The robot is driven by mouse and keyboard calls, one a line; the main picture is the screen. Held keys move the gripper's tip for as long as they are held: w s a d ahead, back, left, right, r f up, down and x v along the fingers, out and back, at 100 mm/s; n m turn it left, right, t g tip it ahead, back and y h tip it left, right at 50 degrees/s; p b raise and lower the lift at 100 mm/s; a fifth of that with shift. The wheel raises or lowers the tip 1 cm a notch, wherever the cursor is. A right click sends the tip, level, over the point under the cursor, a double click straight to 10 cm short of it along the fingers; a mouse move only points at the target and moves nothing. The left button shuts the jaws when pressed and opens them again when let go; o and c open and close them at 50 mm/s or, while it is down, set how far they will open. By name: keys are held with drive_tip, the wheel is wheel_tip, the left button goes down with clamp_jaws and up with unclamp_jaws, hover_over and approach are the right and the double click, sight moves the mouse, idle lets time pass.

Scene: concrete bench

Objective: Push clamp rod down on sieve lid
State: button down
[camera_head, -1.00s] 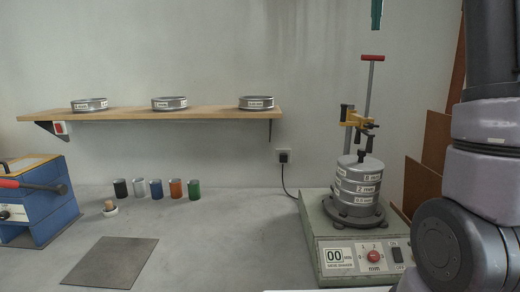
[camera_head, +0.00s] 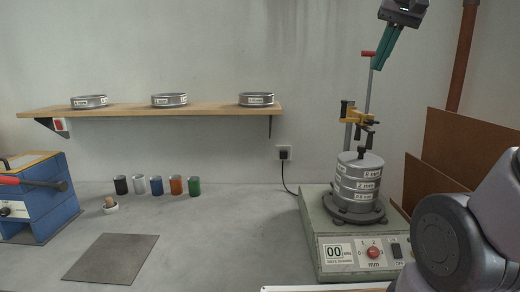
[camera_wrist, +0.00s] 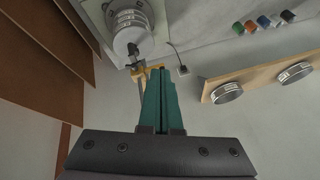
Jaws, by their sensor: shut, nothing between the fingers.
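The clamp rod (camera_head: 368,92) stands upright above the sieve shaker (camera_head: 325,222), with a red T-handle (camera_head: 368,53) on top. A yellow clamp bracket (camera_head: 357,115) holds it. The sieve stack (camera_head: 358,190) stands on the shaker, with a grey lid (camera_head: 361,160) and a dark knob. The bracket's black foot is a little above the knob. In the wrist view my gripper (camera_wrist: 161,70) covers the handle; the yellow bracket (camera_wrist: 150,72) shows past the fingertips.
A wooden shelf (camera_head: 215,112) with several sieves is on the wall at left. Several coloured cups (camera_head: 157,186), a dark mat (camera_head: 112,258) and a blue machine (camera_head: 40,200) are on the bench. Brown boards (camera_head: 450,155) lean at right. The bench middle is clear.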

drive_tip(key=s+a+f+t, duration=0.2)
drive_tip(key=s+f, duration=0.5)
drive_tip(key=f, duration=0.3)
wheel_tip(320, 180, up, 29)
drive_tip(key=m+g+h, duration=0.1)
drive_tip(key=m+g, duration=0.4)
drive_tip(key=m, duration=0.9)
hover_over(373, 55)
drive_tip(key=s, duration=0.3)
drive_tip(key=x, duration=1.3)
drive_tip(key=shift+w+d+f, duration=0.15)
drive_tip(key=shift+f, duration=0.1)
drive_tip(key=shift+s+x, duration=0.25)
drive_tip(key=shift+x, duration=1)
drive_tip(key=shift+s+x, duration=0.25)
drive_tip(key=shift+x, duration=1)
drive_tip(key=shift+f, duration=0.1)
